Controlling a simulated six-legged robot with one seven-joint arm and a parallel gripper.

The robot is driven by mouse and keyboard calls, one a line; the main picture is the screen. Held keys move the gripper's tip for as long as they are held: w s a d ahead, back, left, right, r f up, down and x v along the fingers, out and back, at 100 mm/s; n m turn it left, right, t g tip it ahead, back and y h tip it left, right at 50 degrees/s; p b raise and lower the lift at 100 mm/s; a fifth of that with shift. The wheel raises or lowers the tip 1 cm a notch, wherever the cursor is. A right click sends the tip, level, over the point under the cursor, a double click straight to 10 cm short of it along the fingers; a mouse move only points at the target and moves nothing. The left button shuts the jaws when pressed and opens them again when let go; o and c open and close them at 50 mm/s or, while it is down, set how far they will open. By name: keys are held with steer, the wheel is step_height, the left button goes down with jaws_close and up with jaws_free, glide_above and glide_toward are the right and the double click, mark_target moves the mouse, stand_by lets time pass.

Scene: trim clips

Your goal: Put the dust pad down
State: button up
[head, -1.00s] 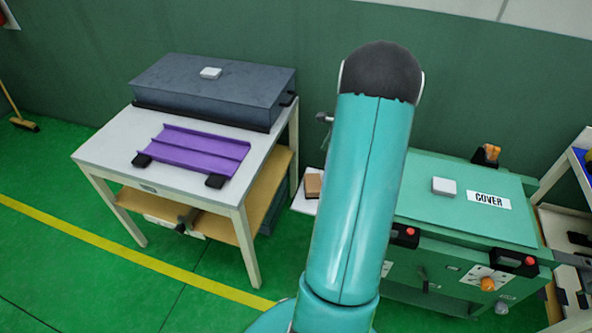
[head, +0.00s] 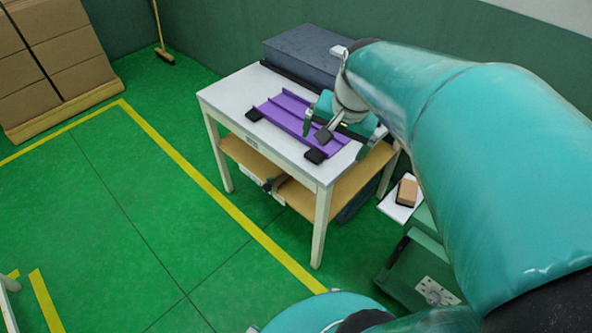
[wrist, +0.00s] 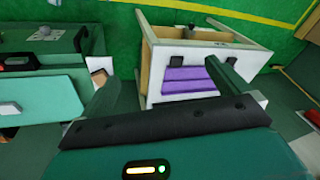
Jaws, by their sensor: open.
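I cannot tell for sure which thing is the dust pad. A tan block (head: 407,193) lies on a small white shelf (head: 393,209) right of the table in the head view. A small white piece (head: 338,50) shows at the dark grey case beside my arm, partly hidden. My gripper (head: 335,135) is above the right part of the purple channelled piece (head: 283,111) on the white table (head: 232,92). Its two fingers are spread with nothing seen between them. In the wrist view, my gripper (wrist: 163,68) is also open, with the purple piece (wrist: 195,80) beyond it.
The dark grey case (head: 300,48) stands at the table's back. Black clips (head: 315,156) sit at the purple piece's front edge. A green machine (head: 415,270) stands at the right. Stacked cartons (head: 60,45) are far left. The green floor at left is mostly clear.

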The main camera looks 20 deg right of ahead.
steer(key=s+a+r+n+t, duration=0.2)
steer(key=s+a+n, duration=0.6)
steer(key=a, duration=0.3)
steer(key=shift+s+a+r+n, duration=0.2)
steer(key=shift+s+a+n, duration=0.15)
steer(key=shift+n, duration=0.25)
